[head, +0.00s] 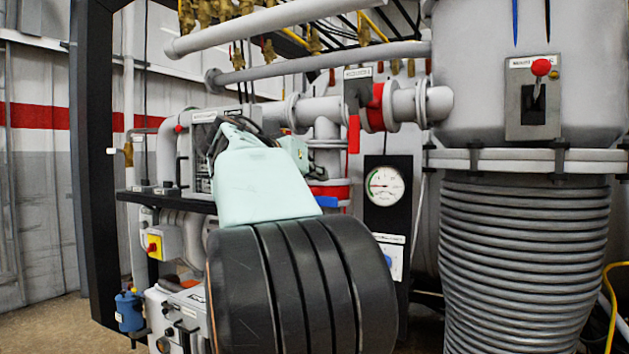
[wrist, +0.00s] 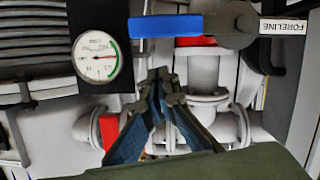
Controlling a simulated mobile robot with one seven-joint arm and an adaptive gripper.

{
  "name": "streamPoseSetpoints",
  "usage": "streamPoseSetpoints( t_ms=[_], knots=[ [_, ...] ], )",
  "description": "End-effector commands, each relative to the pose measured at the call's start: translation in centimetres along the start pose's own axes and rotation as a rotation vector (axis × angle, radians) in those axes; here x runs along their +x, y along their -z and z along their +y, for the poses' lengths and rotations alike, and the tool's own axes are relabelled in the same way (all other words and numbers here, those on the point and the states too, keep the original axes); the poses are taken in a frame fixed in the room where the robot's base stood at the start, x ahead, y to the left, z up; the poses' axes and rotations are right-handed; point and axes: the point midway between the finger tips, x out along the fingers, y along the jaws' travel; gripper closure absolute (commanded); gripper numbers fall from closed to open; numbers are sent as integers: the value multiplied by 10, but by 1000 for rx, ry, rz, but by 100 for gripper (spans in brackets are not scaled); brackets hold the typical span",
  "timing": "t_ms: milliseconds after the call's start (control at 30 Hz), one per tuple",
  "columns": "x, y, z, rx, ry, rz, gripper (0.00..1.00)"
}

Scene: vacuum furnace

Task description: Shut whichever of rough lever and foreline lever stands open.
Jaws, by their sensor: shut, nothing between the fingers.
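The foreline lever has a blue handle lying level across the top of the wrist view (wrist: 168,26); its grey hub sits to the right beside a FORELINE label (wrist: 283,26). In the head view its blue end (head: 327,201) shows beside my arm, by a vertical pipe. A red lever handle (head: 353,135), probably the rough lever, hangs straight down across the level pipe; its label is too small to read. My gripper (wrist: 158,76) is shut and empty, its tips below the blue handle in the wrist picture; contact is not visible. My arm hides it in the head view.
A round gauge (head: 384,186) on a black panel stands right of the blue handle. A ribbed bellows (head: 522,262) and chamber with a red-knobbed switch box (head: 533,97) fill the right. Pipes (head: 322,62) cross overhead. A dark upright post (head: 92,160) stands left.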

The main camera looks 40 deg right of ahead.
Motion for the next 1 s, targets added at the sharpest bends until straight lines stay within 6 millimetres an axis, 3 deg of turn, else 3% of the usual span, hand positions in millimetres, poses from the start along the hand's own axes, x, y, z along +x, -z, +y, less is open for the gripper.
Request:
streamPoseSetpoints(
  t_ms=[33, 200, 400, 600, 1000],
  knots=[
    [-8, 10, 4, 2, 3, 2, 100],
    [-51, 6, 4, 2, 6, 4, 100],
    [-86, 6, 7, 1, 4, 4, 100],
    [-100, 6, 8, 1, 2, 4, 100],
    [-101, 6, 8, 2, 1, 4, 100]
  ],
)
